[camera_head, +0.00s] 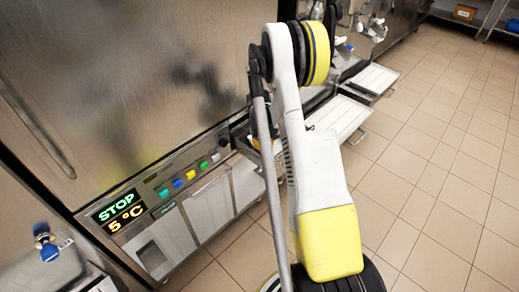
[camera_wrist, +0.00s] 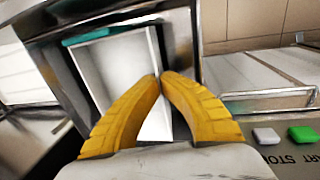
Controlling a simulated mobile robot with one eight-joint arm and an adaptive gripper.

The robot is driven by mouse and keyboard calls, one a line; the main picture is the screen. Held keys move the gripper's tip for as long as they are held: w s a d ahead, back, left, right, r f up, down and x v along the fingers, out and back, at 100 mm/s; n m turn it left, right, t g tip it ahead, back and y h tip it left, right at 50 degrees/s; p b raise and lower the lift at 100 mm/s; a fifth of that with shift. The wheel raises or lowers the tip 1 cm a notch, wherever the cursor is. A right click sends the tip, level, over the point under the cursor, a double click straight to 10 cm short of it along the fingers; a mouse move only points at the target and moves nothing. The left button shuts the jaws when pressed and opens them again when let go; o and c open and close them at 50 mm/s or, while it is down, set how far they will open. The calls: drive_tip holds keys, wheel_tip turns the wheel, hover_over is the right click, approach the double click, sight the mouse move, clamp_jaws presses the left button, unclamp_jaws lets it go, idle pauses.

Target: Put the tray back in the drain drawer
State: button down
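In the wrist view, my gripper (camera_wrist: 163,76) has its two yellow fingers converged, with the tips together or almost touching. A white, shallow, box-shaped tray or drawer (camera_wrist: 115,72) lies just beyond them, with a teal strip along its far edge. Its right edge passes behind or between the fingertips; I cannot tell whether it is pinched. I cannot tell the tray from the drain drawer here. In the head view, my arm hides most of the gripper and the area around it.
Pale panels (camera_head: 208,207) lie below. White shelves or trays (camera_head: 342,117) stick out from machines farther back. The tiled floor (camera_head: 440,150) at the right is clear.

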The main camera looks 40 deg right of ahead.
drive_tip(key=w+b, duration=0.1)
drive_tip(key=w, duration=0.1)
drive_tip(key=w+f, duration=0.1)
drive_tip(key=shift+w+a+b, duration=0.2)
drive_tip(key=shift+w+b, duration=0.15)
drive_tip(key=shift+b, duration=0.05)
drive_tip(key=shift+f, duration=0.35)
drive_tip(key=c, duration=1.9)
unclamp_jaws()
drive_tip(key=shift+r, duration=0.1)
